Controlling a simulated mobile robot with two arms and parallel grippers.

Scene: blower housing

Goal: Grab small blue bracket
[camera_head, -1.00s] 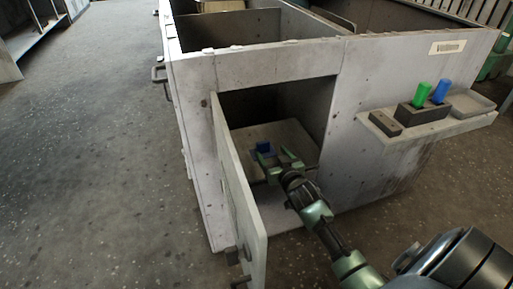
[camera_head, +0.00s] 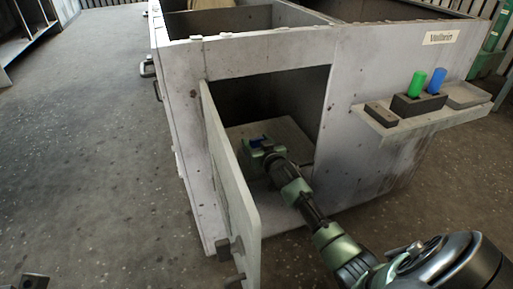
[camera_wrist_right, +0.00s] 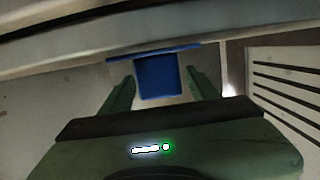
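The small blue bracket (camera_head: 256,142) is inside the open compartment of the grey housing, over a light panel. In the right wrist view the bracket (camera_wrist_right: 158,76) shows a blue block with a wider flat plate along its top edge. My right gripper (camera_head: 262,148) reaches in through the opening. In the wrist view its two green fingers (camera_wrist_right: 160,92) are open, one on each side of the block, with narrow gaps. The wrist hides part of the bracket in the head view. My left gripper is not clearly visible.
The compartment's door (camera_head: 232,190) stands open left of my right arm. The opening's right wall (camera_head: 350,150) is close to the arm. A side shelf (camera_head: 425,122) holds a dark block with green and blue cylinders. A dark object (camera_head: 35,281) shows at the lower left.

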